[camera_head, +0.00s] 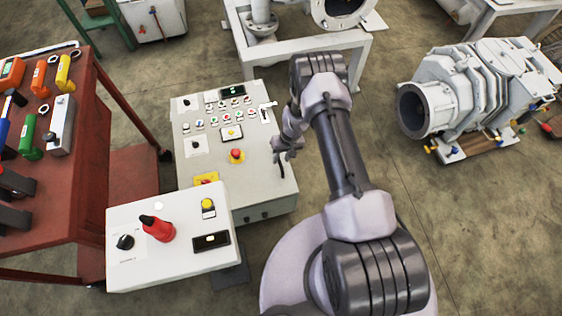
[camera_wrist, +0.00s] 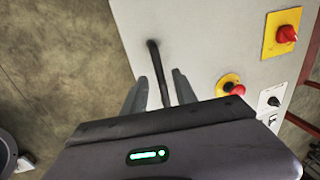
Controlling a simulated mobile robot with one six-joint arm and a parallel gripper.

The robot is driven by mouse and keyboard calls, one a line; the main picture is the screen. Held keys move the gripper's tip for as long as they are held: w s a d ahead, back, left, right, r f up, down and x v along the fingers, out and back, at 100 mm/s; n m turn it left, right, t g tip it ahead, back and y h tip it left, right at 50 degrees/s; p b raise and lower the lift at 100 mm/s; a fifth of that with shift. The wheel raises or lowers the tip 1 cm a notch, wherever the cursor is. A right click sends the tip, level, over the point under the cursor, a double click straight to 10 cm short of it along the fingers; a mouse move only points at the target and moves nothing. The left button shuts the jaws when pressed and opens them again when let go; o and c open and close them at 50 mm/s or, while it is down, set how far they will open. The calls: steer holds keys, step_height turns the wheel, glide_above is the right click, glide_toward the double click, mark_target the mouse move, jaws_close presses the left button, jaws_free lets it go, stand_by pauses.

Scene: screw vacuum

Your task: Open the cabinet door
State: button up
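The grey-white cabinet (camera_head: 230,168) with a panel of buttons stands left of my arm in the head view. Its pale face (camera_wrist: 205,45) fills the upper middle of the wrist view. A dark, bent handle (camera_wrist: 153,55) stands out near the face's left edge. My gripper (camera_wrist: 161,82) is open, with one finger on each side of the handle's lower part. I cannot tell whether either finger touches it. In the head view my gripper (camera_head: 284,150) is at the cabinet's right edge. The door looks shut.
A white control box (camera_head: 170,262) with a red knob stands in front of the cabinet. A red tool table (camera_head: 95,130) is on the left. A pump machine (camera_head: 470,90) stands at right, with clear floor (camera_head: 400,165) between it and my arm.

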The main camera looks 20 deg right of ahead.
steer(key=shift+a+f, duration=0.15)
steer(key=shift+f, duration=0.6)
jaws_close()
stand_by(0.9)
